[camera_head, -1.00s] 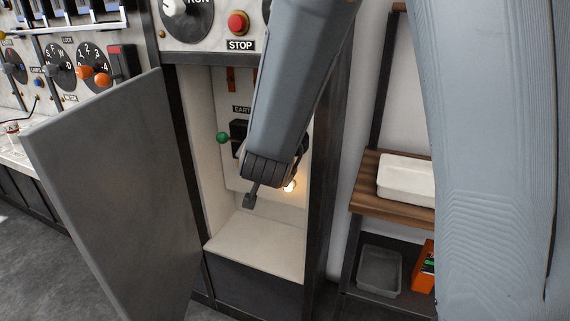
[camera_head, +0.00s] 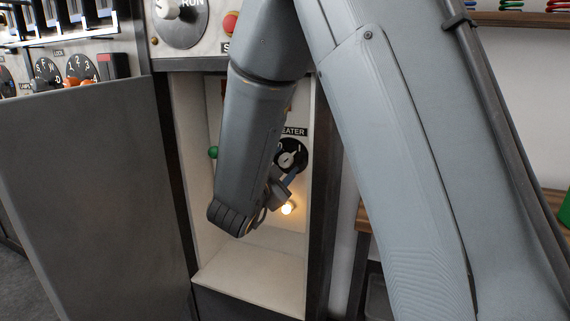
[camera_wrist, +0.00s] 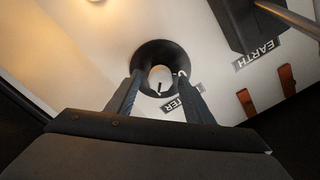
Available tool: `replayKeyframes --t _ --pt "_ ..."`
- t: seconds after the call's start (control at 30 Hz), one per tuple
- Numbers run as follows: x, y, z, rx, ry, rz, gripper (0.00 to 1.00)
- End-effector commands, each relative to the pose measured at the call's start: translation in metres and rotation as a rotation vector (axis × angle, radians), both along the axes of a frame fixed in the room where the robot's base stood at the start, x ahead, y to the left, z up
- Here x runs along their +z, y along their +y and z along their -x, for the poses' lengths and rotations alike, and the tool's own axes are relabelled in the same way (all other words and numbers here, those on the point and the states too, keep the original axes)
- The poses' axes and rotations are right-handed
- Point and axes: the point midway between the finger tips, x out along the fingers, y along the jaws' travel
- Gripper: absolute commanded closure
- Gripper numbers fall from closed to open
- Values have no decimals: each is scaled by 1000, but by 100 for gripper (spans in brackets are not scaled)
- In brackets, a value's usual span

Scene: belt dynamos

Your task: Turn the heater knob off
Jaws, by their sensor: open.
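The heater knob (camera_head: 290,156) is a pale knob on a round black dial, under a label ending in "EATER", on the back panel inside the open cabinet. A small lamp (camera_head: 287,208) glows below it. In the wrist view the knob (camera_wrist: 160,78) lies ahead between my two fingers, seen upside down. My gripper (camera_head: 290,176) is just in front of the dial and below it, partly hidden by my arm in the head view. In the wrist view my gripper (camera_wrist: 160,95) is open with the fingers on either side of the knob; I cannot tell whether they touch it.
The grey cabinet door (camera_head: 85,180) stands open at the left. A green ball handle (camera_head: 213,152) is left of my arm; the EARTH label (camera_wrist: 259,54) and a black box (camera_wrist: 245,22) are beside the dial. The cabinet's side walls leave narrow room. A red stop button (camera_head: 231,22) is above.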

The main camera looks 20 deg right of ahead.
Motion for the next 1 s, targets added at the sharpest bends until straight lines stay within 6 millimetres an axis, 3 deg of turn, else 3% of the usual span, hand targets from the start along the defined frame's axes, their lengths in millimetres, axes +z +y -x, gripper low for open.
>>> replayKeyframes --t 0.2,0.47,0.7,1.0 --pt "0 -10 -13 0 0 0 53" --pt "0 -10 -14 1 1 1 53" --pt "0 -10 -14 1 0 0 91" --pt "1 -10 -14 1 18 24 94"
